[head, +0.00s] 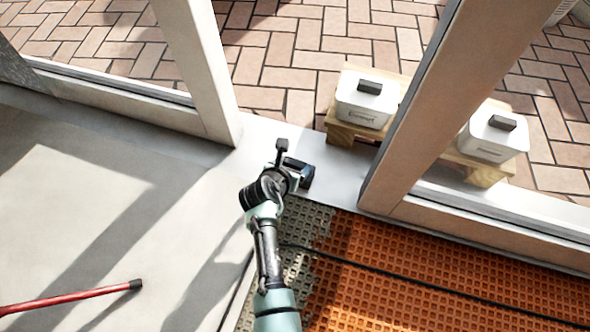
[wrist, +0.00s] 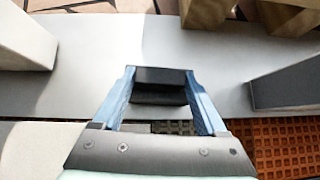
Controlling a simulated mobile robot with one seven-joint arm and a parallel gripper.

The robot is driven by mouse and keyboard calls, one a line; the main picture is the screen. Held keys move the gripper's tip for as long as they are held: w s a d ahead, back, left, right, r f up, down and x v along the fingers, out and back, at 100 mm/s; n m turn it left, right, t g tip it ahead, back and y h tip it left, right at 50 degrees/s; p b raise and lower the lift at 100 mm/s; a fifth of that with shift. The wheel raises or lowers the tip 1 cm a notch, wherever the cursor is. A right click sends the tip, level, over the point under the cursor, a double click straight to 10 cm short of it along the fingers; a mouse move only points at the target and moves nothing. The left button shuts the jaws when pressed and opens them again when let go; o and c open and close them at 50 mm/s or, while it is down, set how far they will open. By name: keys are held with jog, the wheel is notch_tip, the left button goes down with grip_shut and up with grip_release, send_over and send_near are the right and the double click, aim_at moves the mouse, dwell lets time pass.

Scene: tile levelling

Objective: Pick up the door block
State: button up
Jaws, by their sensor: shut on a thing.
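The door block (wrist: 160,76) is a dark grey block at the doorway's pale sill. In the wrist view it sits between the two blue fingers of my gripper (wrist: 162,98), which is shut on it. In the head view my gripper (head: 303,172) is low over the sill in the door opening, and the block is mostly hidden there by the gripper and wrist. I cannot tell whether the block touches the sill.
Door frame posts stand left (head: 198,70) and right (head: 415,105). White containers (head: 366,100) (head: 493,135) sit on wooden stands outside on brick paving. Orange matting (head: 430,270) with a black cable covers the floor at right. A red-handled tool (head: 70,298) lies lower left.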

grip_shut()
jog(key=shift+r, duration=0.2)
